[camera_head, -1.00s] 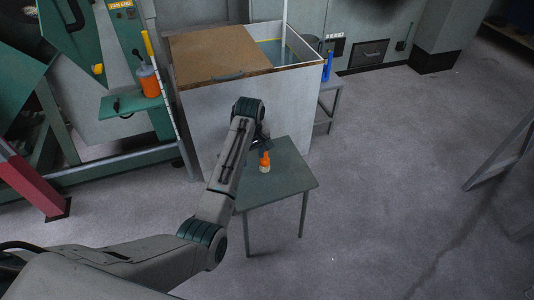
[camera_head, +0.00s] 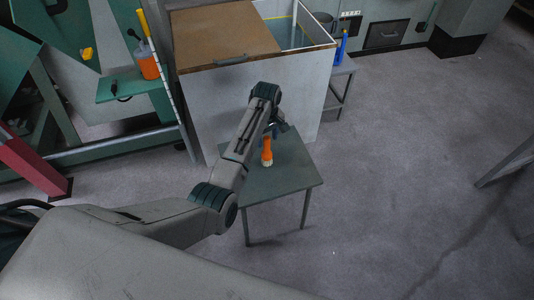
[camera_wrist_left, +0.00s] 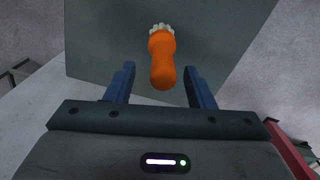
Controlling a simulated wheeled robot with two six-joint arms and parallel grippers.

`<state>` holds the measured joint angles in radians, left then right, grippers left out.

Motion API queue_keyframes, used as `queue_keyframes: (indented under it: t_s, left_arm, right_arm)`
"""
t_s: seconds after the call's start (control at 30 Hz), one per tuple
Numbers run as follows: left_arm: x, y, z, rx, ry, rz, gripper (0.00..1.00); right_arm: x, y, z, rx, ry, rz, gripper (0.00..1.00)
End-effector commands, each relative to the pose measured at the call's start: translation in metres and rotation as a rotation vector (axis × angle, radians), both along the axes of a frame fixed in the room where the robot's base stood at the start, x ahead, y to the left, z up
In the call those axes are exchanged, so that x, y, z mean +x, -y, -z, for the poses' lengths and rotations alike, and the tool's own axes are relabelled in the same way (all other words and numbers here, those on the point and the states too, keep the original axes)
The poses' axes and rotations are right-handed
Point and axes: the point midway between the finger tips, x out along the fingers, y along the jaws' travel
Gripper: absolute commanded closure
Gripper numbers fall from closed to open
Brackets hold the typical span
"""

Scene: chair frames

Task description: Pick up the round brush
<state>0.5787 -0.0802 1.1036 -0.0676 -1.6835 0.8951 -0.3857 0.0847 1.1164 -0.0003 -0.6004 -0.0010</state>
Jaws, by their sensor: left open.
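The round brush (camera_head: 267,152) has an orange handle and pale bristles. It is on the small green-grey table (camera_head: 290,178), bristle end toward the camera in the head view. In the left wrist view the brush (camera_wrist_left: 161,58) lies ahead of and between the two blue fingers, its handle end toward the gripper. My left gripper (camera_head: 278,128) is just behind the brush, partly hidden by its own arm. In the wrist view the left gripper (camera_wrist_left: 160,85) is open, with a gap on both sides of the handle. My right gripper is not in view.
A large pale tank (camera_head: 245,105) with a brown lid (camera_head: 222,38) stands right behind the table. A green machine shelf (camera_head: 132,88) holds an orange container (camera_head: 148,65) at left. A blue bottle (camera_head: 340,47) stands on a side stand. The floor (camera_head: 400,170) at right is clear.

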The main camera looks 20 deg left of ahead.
Motion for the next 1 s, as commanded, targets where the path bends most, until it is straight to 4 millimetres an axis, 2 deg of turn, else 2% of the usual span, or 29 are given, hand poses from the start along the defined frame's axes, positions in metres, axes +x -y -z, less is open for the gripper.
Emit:
queue_keyframes:
  t_s: [0.2, 0.5, 0.57, 0.77, 1.0]
  left_arm:
    - [-0.005, 0.001, 0.031, 0.000, -0.003, 0.000, 0.51]
    - [-0.004, 0.001, 0.037, 0.000, 0.000, 0.000, 0.51]
    - [-0.004, 0.001, 0.037, 0.000, 0.000, 0.000, 0.61]
    - [-0.004, 0.001, 0.037, 0.000, 0.000, 0.000, 0.99]
    - [-0.004, 0.001, 0.036, 0.000, 0.001, 0.000, 1.00]
  right_arm:
    - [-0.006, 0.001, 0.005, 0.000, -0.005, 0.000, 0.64]
    - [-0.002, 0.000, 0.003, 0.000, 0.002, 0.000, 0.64]
    - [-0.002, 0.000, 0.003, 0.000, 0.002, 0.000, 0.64]
    - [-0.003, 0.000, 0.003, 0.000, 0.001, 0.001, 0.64]
    - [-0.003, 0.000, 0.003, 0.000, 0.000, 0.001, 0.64]
